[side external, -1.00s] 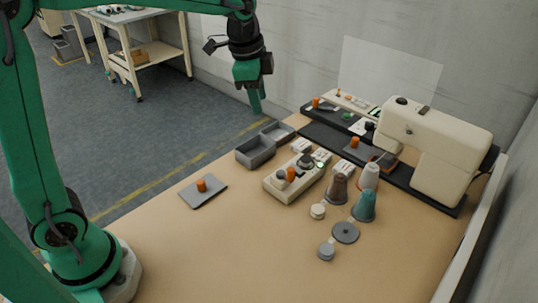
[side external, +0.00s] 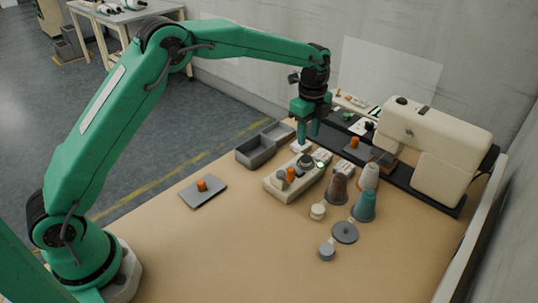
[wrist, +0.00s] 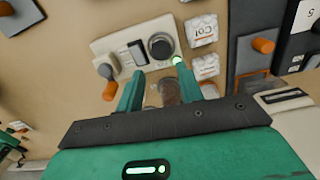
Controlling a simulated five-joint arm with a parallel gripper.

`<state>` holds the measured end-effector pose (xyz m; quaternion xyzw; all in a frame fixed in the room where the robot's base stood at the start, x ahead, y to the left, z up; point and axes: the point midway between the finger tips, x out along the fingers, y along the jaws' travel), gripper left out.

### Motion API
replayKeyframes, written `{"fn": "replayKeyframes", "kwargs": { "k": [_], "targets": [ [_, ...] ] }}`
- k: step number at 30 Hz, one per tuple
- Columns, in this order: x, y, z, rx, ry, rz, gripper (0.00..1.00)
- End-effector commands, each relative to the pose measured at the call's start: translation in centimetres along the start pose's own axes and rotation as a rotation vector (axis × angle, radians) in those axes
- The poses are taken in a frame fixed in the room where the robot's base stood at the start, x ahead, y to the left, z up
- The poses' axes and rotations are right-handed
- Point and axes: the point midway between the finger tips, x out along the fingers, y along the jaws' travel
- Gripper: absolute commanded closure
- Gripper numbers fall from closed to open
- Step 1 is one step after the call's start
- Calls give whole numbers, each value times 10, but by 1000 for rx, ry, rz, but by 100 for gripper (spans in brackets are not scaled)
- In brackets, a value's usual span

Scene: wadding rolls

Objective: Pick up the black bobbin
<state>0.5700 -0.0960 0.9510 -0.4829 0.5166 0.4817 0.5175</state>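A dark round piece, which looks like the black bobbin (side external: 305,161), sits on the cream winding unit (side external: 276,188) in the middle of the table. In the wrist view the dark bobbin (wrist: 160,46) shows just beyond the fingertips, beside a green light. My gripper (side external: 308,138) hangs above the back of the winding unit with its fingers pointing down. In the wrist view my gripper (wrist: 159,69) is open, its two green fingers apart with nothing held between them. A small dark piece (side external: 369,126) also lies near the sewing machine; I cannot tell what it is.
The sewing machine (side external: 440,135) is at right. Grey bins (side external: 256,155) lie left.

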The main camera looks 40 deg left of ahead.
Motion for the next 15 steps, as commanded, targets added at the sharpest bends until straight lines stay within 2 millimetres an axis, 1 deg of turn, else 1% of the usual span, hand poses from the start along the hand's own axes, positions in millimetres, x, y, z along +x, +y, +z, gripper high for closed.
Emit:
{"fn": "replayKeyframes", "kwargs": {
  "k": [8, 15],
  "targets": [
    [5, -1, -1, 9, 0, 3, 63],
    [24, -1, 0, 8, 0, 4, 63]
  ]
}}
